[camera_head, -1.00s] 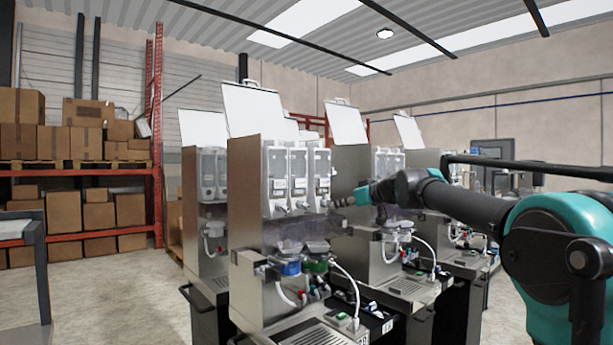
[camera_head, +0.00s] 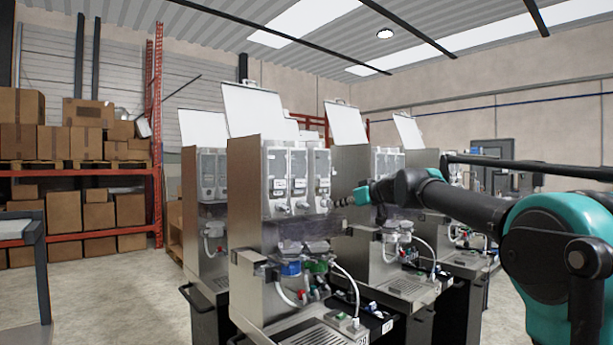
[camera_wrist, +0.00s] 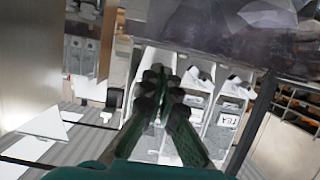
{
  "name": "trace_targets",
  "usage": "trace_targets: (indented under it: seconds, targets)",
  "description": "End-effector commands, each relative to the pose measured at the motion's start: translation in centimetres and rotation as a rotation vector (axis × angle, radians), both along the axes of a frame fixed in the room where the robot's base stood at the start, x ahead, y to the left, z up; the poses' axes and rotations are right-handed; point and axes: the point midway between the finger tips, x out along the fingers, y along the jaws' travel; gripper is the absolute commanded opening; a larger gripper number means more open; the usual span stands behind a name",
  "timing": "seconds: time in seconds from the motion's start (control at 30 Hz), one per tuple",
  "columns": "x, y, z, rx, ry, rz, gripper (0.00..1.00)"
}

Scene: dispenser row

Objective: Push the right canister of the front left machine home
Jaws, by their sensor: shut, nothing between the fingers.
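The front left machine (camera_head: 246,190) stands at the centre of the head view with its lid raised and three pale canisters side by side in its upper part. The right canister (camera_head: 320,170) is upright, at the end of the row towards my arm. My gripper (camera_head: 338,202) is shut and empty, beside this canister's lower front. In the wrist view, which is upside down, my shut fingers (camera_wrist: 160,76) cover part of the leftmost canister (camera_wrist: 150,60). I cannot tell whether they touch it. The middle canister (camera_head: 299,172) and left canister (camera_head: 277,172) are in the row.
Another machine with a raised lid (camera_head: 343,117) stands behind to the right, beyond my wrist. A further machine (camera_head: 204,185) is behind to the left. Hoses and coloured valves (camera_head: 305,268) sit below the canisters. Open floor (camera_head: 110,300) lies to the left.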

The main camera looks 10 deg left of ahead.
Motion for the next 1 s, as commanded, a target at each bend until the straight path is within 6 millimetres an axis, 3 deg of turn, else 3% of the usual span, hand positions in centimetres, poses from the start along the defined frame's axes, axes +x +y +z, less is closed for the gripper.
trace_targets:
  seconds: [1.0]
  targets:
    - [1.9,2.4,0.0,0.0,0.0,0.0,0.0]
